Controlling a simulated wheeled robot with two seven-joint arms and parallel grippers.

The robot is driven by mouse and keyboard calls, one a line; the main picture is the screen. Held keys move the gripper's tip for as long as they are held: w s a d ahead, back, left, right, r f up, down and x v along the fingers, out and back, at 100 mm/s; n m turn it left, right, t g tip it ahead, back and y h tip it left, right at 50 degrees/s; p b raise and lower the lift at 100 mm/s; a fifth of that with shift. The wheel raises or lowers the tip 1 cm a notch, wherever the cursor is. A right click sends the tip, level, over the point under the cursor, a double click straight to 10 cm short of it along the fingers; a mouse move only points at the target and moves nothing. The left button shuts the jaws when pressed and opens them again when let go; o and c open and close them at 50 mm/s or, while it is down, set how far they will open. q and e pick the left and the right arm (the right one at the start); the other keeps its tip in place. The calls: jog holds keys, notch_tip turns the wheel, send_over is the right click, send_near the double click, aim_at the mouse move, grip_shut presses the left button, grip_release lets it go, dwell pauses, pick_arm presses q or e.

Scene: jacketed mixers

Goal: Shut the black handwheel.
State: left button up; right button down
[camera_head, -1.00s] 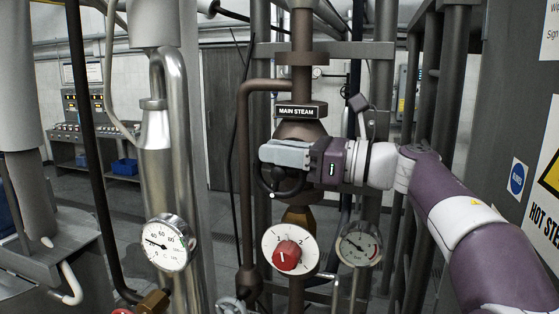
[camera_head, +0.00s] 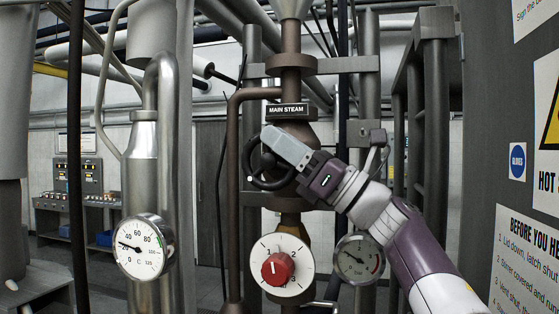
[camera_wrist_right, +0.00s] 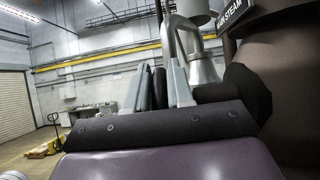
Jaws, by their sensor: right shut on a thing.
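The black handwheel (camera_head: 256,178) is on the front of the brown main steam valve, below the "MAIN STEAM" label (camera_head: 290,111). My right gripper (camera_head: 277,141) reaches in from the lower right, tilted, with its grey fingers across the wheel's upper part. It is shut on the handwheel's rim, and the fingers hide part of the wheel. In the right wrist view the two grey fingers (camera_wrist_right: 164,86) stand close together with a dark piece between them. My left gripper is not in view.
A white dial with a red knob (camera_head: 278,267) sits just below the wheel. Gauges flank it at left (camera_head: 140,247) and right (camera_head: 357,258). Vertical pipes stand close on both sides. A grey panel with signs (camera_head: 517,161) is at the right.

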dwell(0.3)
jog(key=c, duration=1.1)
grip_release()
jog(key=b+v, duration=0.8)
jog(key=v, duration=0.4)
jog(key=shift+d+f, duration=0.25)
jog(key=shift+d, duration=0.05)
